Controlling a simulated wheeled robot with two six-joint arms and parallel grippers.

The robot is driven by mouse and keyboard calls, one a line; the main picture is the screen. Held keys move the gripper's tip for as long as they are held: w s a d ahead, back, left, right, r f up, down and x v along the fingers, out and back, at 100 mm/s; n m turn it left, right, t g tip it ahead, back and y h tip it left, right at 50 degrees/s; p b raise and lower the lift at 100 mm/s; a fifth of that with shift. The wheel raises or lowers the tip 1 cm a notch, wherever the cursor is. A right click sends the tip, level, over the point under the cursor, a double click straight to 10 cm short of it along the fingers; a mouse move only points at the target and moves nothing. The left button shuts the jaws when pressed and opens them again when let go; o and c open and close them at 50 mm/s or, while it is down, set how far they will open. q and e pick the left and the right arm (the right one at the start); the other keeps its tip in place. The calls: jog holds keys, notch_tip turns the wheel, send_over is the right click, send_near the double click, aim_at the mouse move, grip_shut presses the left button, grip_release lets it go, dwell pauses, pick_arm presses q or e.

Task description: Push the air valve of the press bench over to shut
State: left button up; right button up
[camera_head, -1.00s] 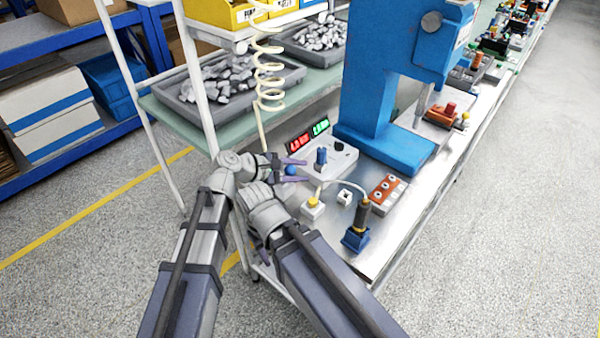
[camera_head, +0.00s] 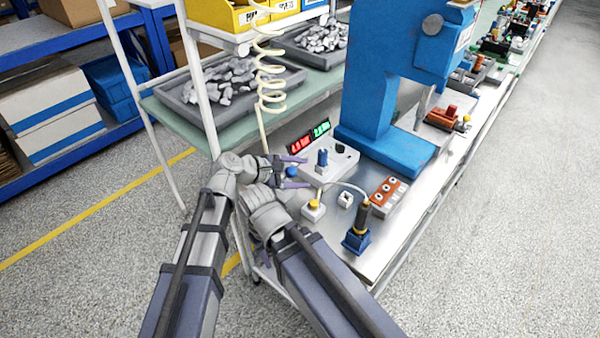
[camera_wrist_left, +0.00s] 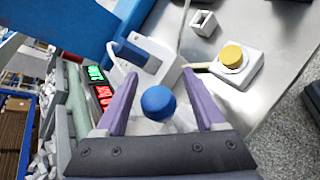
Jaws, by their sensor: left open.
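A round blue knob (camera_head: 291,172), which looks like the handle end of the air valve, is at the left edge of the press bench (camera_head: 388,240). My left gripper (camera_head: 300,173) is open, with purple fingers on either side of the knob. In the left wrist view the blue knob (camera_wrist_left: 158,102) sits between the open fingers, with a gap visible on both sides. The valve body and lever under the knob are hidden by the gripper. My right gripper cannot be made out.
A grey box with a blue switch (camera_head: 322,158) and a yellow push button (camera_head: 314,205) stand close to the gripper. The blue press (camera_head: 372,85) stands behind. A coiled cream hose (camera_head: 270,85) hangs near the arm. A black-handled tool (camera_head: 360,230) stands at the front edge.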

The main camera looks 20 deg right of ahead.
aim_at(286, 172)
pick_arm(q)
jog(key=p+v, duration=0.3)
jog(key=v, duration=0.4)
jog(key=shift+s+a+r+p, duration=0.1)
jog(key=shift+a+r+p, duration=0.1)
jog(key=shift+a+p, duration=0.15)
dwell(0.5)
